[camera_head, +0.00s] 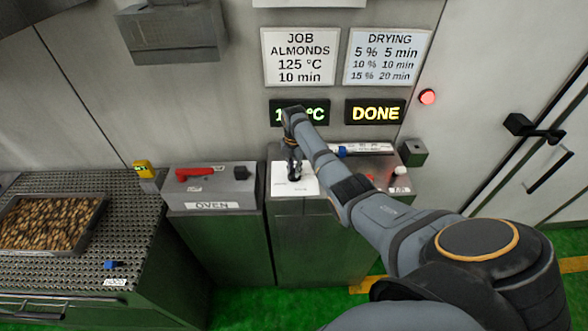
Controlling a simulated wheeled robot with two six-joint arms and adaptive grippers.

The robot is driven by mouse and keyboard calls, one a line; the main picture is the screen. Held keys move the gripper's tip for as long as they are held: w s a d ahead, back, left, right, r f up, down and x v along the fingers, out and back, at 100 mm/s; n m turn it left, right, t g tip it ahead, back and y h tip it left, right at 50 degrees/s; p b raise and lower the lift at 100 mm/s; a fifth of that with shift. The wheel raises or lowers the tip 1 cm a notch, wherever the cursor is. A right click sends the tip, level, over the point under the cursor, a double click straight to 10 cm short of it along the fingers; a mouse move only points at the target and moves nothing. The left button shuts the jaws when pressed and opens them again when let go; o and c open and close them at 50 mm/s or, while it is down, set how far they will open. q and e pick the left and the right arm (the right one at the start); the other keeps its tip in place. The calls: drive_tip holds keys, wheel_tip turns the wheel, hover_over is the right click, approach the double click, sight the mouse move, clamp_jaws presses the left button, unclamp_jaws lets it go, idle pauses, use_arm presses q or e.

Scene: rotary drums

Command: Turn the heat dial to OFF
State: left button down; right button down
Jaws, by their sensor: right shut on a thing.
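The heat dial is a small black knob (294,179) on a white plate (309,182) on top of the middle grey cabinet. My right gripper (294,169) points down over the plate and is shut on the knob. The gripper and wrist cover most of the dial, so I cannot read which mark it points to. The green temperature display (318,114) behind is partly hidden by my right arm. The display beside it (375,112) reads DONE. My left gripper is not in view.
An OVEN box (212,203) with a red lever (196,174) stands to the left. A tray of almonds (48,222) sits on the perforated table at far left. A blue-ended cylinder (341,151) lies behind my arm. A red lamp (427,97) glows on the wall.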

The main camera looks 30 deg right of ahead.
drive_tip(key=n, duration=0.4)
drive_tip(key=shift+w+d+r, duration=0.1)
drive_tip(key=shift+w+r, duration=0.05)
drive_tip(key=shift+r, duration=0.1)
drive_tip(key=shift+n, duration=1.7)
drive_tip(key=shift+w+r, duration=0.1)
drive_tip(key=c, duration=1.6)
unclamp_jaws()
drive_tip(key=o, duration=0.3)
drive_tip(key=shift+f, duration=0.25)
wheel_tip(320, 180, up, 12)
drive_tip(key=shift+r, duration=0.1)
drive_tip(key=shift+s+f, duration=0.2)
